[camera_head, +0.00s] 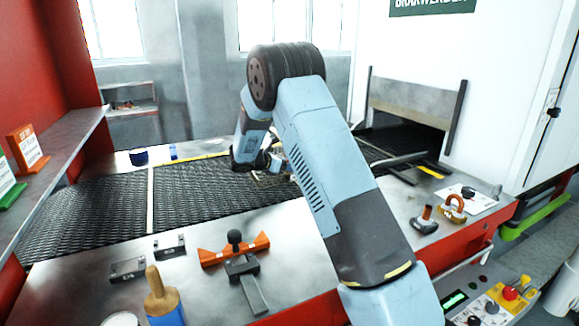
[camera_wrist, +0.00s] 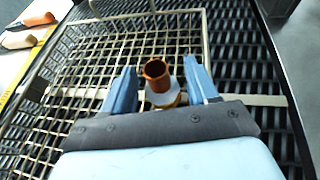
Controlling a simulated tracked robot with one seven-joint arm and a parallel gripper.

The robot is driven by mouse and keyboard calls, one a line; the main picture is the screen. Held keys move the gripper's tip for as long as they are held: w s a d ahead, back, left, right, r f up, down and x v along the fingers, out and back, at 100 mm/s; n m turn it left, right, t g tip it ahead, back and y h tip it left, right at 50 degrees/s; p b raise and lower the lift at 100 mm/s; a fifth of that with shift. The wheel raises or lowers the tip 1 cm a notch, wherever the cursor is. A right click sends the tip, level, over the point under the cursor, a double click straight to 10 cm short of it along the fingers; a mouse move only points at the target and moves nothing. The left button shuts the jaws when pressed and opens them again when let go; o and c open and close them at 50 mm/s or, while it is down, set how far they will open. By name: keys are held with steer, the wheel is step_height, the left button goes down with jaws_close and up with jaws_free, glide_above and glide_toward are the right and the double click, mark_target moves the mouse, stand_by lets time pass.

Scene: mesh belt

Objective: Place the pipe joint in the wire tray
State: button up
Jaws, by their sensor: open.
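The wire tray (camera_wrist: 205,50) is a shallow metal wire basket lying on the dark mesh belt. The pipe joint (camera_wrist: 157,76), a copper-coloured open tube above a pale collar, appears upright inside the tray's outline. My gripper (camera_wrist: 160,68) is open, one blue finger on each side of the pipe joint, with visible gaps to both. My gripper's palm edge hides the pipe joint's lower end. In the head view, part of the wire tray (camera_head: 268,179) shows beneath my wrist; my arm covers the rest, and I cannot make out the pipe joint there.
The mesh belt (camera_head: 95,212) runs towards a machine opening at the right. The belt left of the tray is clear.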

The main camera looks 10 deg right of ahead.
steer(key=shift+r, duration=0.1)
steer(key=v, duration=1.2)
steer(key=s+d+r+m+g+y, duration=0.1)
steer(key=s+d+r+m+y, duration=0.1)
steer(key=s+d+r+m, duration=0.35)
steer(key=s+d+r+m+g+y, duration=0.1)
steer(key=s+d+r+m+y, duration=0.15)
steer(key=s, duration=0.65)
steer(key=s+d+r+m+g+y, duration=0.1)
steer(key=s+d+r+m, duration=0.2)
steer(key=s+r, duration=0.3)
steer(key=s+a+m+t+y, duration=0.1)
steer(key=s+m+t+y, duration=0.2)
steer(key=s, duration=2.3)
steer(key=shift+s+r+m+t+y, duration=0.35)
steer(key=shift+m+y, duration=1.6)
steer(key=shift+m, duration=2.35)
steer(key=shift+a, duration=0.1)
steer(key=shift+c, duration=0.2)
